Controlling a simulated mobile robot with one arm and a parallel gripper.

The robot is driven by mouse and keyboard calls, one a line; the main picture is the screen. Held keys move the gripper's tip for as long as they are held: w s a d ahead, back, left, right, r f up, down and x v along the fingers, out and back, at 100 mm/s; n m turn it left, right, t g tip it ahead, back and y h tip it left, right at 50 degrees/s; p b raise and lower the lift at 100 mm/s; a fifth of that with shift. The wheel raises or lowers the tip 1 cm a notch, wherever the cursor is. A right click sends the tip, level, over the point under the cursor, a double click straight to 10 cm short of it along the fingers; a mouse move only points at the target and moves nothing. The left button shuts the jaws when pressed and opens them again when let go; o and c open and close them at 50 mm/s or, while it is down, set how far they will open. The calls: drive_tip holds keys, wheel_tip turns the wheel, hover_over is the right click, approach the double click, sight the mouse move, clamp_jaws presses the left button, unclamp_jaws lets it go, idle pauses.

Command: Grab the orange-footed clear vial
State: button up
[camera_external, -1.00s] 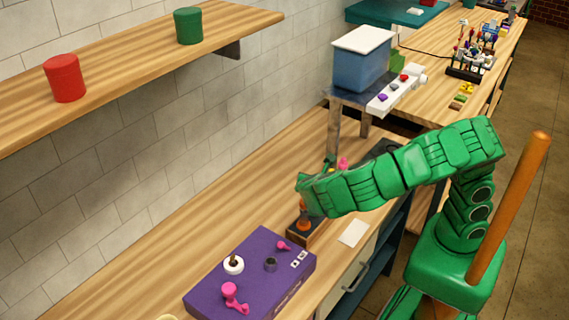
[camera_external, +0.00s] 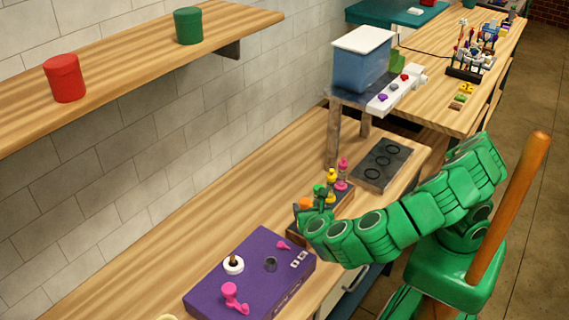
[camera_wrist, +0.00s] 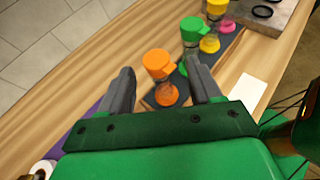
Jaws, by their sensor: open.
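The orange-footed clear vial (camera_wrist: 166,94) stands on a dark wood-edged rack in the wrist view, with an orange cap on top and an orange foot below. My gripper (camera_wrist: 162,82) is open, one finger to the left of the vial and one to its right; I cannot tell whether either finger touches it. In the external view my gripper (camera_external: 312,205) is over the near end of the rack (camera_external: 344,204), and only the orange cap (camera_external: 305,204) of the vial shows beside it.
Green (camera_wrist: 192,38), yellow (camera_wrist: 210,42) and pink (camera_wrist: 228,22) vials stand farther along the rack, the green one close to my right finger. A purple box (camera_external: 255,270) with knobs lies nearer. A dark plate with rings (camera_external: 382,163) lies beyond the rack.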

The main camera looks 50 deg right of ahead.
sight(306, 205)
drive_tip(key=x, duration=0.4)
drive_tip(key=shift+w, duration=0.3)
drive_tip(key=shift+c, duration=0.3)
clamp_jaws()
